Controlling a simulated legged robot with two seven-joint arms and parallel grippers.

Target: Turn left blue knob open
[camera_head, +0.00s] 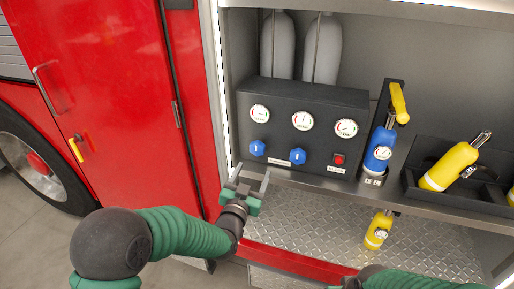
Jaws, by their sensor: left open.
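The left blue knob (257,148) sits on the front of a black control panel (270,98), below the leftmost gauge. A second blue knob (298,156) is to its right. My left gripper (252,174) is open and empty. It shows just below the left knob, in front of the compartment, and does not appear to touch it. My right arm shows only as a green piece at the bottom right edge; its gripper is out of view.
A red switch (339,159) is at the panel's right. A blue cylinder (379,150) with a yellow top stands beside the panel. Yellow cylinders (450,166) lie further right, and another (378,230) stands on the metal floor (320,222). A red door (105,90) is at left.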

